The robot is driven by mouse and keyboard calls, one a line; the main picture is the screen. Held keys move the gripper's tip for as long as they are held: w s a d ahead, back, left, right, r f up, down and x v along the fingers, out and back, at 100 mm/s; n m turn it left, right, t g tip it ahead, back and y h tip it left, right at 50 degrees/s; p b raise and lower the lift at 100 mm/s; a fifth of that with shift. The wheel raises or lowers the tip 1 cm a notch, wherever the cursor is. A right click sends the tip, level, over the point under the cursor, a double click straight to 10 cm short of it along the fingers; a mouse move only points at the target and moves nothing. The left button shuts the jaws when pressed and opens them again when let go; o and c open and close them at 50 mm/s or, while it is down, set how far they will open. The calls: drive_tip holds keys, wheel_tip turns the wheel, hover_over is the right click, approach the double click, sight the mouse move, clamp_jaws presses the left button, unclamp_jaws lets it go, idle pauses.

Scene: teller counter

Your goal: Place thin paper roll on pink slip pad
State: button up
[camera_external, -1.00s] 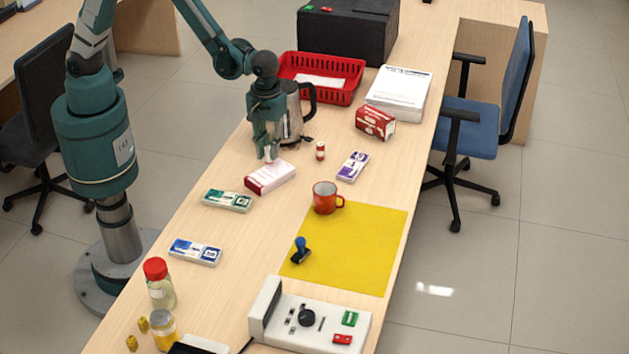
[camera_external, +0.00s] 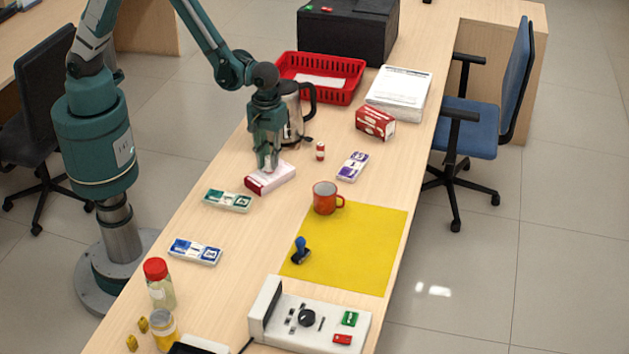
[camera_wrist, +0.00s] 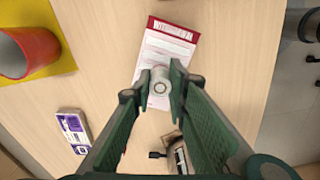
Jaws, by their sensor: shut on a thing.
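The pink slip pad (camera_external: 270,178), with a pale top and a dark pink edge, lies on the counter. In the wrist view the slip pad (camera_wrist: 169,50) shows its dark pink header strip. My gripper (camera_external: 268,167) is over the pad, pointing down. In the wrist view my gripper (camera_wrist: 160,88) is shut on the thin paper roll (camera_wrist: 161,84), a white roll seen end-on, in front of the pad's printed face. Whether the roll touches the pad cannot be told. The roll is hidden by the fingers in the external view.
A metal kettle (camera_external: 291,115) stands close behind my gripper. A small red-and-white item (camera_external: 320,151) and a purple-and-white pack (camera_external: 352,166) are to the right. A green-and-white pack (camera_external: 227,200) is at the front left.

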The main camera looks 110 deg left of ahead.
sight(269, 157)
drive_tip(key=shift+f, duration=0.2)
drive_tip(key=o, duration=0.7)
drive_tip(key=shift+r, duration=0.15)
wheel_tip(269, 157, up, 12)
drive_tip(key=p, duration=0.1)
idle(0.4)
idle(0.4)
drive_tip(key=shift+r, duration=0.15)
